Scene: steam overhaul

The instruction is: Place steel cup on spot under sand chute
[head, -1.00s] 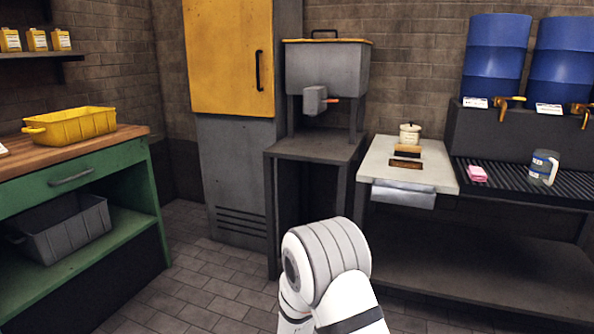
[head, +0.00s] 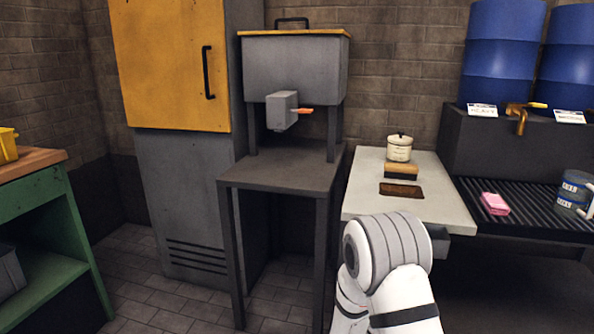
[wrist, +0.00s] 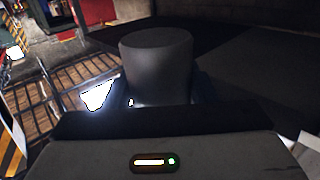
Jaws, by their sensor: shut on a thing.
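In the wrist view my gripper (wrist: 160,98) is shut on a dark grey cylinder, which looks like the steel cup (wrist: 156,62). Its far rim shows; its lower part is hidden by my gripper. In the head view my gripper and the cup are hidden behind my white arm. The sand chute (head: 283,110) is a grey box with an orange lever, under a grey hopper (head: 295,70). Below it is the dark top of a stand (head: 280,170), with nothing on it. No marked spot is clear there.
A pale bench (head: 440,190) right of the stand holds a lidded pot (head: 399,148) and a brush (head: 401,171). A pink sponge (head: 494,203) and a jar (head: 573,192) are on the grating. A yellow-doored cabinet (head: 185,190) stands left. Floor is clear between it and the green bench (head: 50,230).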

